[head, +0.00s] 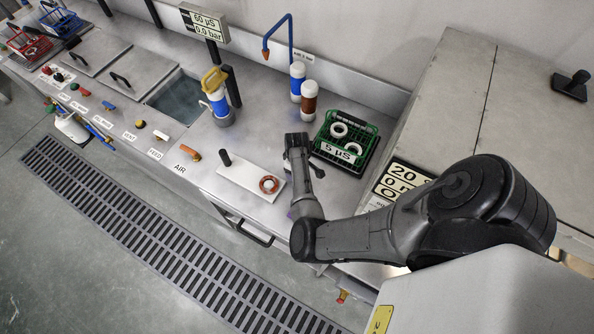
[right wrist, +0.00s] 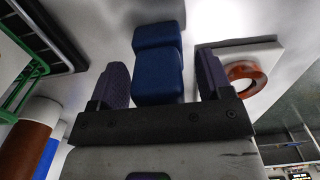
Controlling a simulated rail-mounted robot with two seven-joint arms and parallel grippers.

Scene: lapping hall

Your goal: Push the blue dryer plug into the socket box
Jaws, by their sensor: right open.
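The blue dryer plug (right wrist: 158,75) shows in the right wrist view as two dark blue blocks in line, and I cannot tell whether the far block is a separate part. My right gripper (right wrist: 162,68) is open, with one finger on each side of the near block and a visible gap on both sides. In the head view my right gripper (head: 303,158) is low over the steel bench, between the white plate and the green rack. The plug is hidden or too small there. I cannot make out the socket box for certain. My left gripper is out of view.
A white plate (head: 236,172) with a red-brown ring (head: 268,184) lies left of the gripper. The green rack (head: 371,134) with white rings stands right. Blue (head: 297,80) and brown (head: 308,103) cylinders stand behind. A steel cabinet (head: 505,85) bounds the right.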

